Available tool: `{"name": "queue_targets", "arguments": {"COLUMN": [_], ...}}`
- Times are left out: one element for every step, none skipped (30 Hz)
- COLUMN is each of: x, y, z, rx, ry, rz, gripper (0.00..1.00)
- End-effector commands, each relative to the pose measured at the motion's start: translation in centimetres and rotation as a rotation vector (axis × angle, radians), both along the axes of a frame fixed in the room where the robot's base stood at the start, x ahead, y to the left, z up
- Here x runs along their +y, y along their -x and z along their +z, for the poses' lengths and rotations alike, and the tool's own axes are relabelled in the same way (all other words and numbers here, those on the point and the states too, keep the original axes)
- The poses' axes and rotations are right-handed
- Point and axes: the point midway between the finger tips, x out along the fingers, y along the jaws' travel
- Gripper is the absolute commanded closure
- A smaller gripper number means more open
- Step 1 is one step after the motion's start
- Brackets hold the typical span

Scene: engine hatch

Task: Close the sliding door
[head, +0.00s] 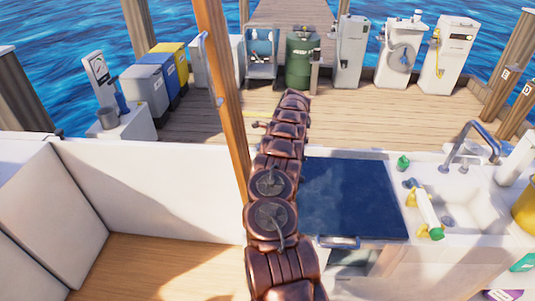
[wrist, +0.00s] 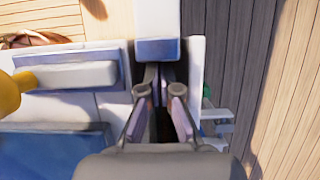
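No panel is plainly a sliding door. A tall orange-brown wooden upright (head: 226,95) with small blue-grey fittings stands left of my arm in the head view; I cannot tell if it is the door's edge. A dark blue panel (head: 352,195) with a grey bar (head: 340,242) at its near edge lies right of my arm. In the wrist view, my gripper (wrist: 163,88) has its two fingers apart, with a dark gap between them. A white and blue block (wrist: 158,25) is just beyond the fingertips; contact cannot be told. The head view does not show the fingers clearly.
A sink (head: 455,205) with a tap (head: 470,145) is at the right. A white bench (head: 45,215) is at the left. Bins (head: 145,88) and a green barrel (head: 301,60) stand on the dock planks (head: 230,105). The wooden floor (head: 160,268) at lower left looks clear.

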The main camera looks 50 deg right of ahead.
Motion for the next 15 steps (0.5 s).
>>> {"name": "queue_targets", "arguments": {"x": [0.5,0.5,0.6,0.6,0.6,0.7,0.6,0.6,0.5,0.4,0.2,-0.1,-0.3,-0.7,-1.1], "y": [-0.6,-0.6,-0.7,-0.7,-0.8,-0.8,-0.8,-0.8,-0.7,-0.6,-0.4,-0.2,0.1,0.4,0.9], "z": [0.1,0.1,0.1,0.1,0.1,0.1,0.1,0.1,0.1,0.0,0.0,0.0,-0.1,-0.1,-0.1], "rx": [-0.007,-0.007,-0.007,-0.008,-0.008,-0.007,-0.007,-0.008,-0.008,-0.008,-0.007,-0.008,-0.007,-0.007,-0.006], "ry": [-0.003,-0.003,-0.003,-0.003,-0.003,-0.003,-0.003,-0.004,-0.003,-0.003,-0.003,-0.003,-0.003,-0.002,-0.002], "rz": [0.009,0.009,0.01,0.011,0.011,0.012,0.012,0.012,0.013,0.013,0.012,0.011,0.01,0.008,0.006], "gripper": [1.0,1.0,1.0,1.0,1.0,1.0,1.0,1.0,1.0,1.0,1.0,1.0,1.0,1.0,1.0]}}
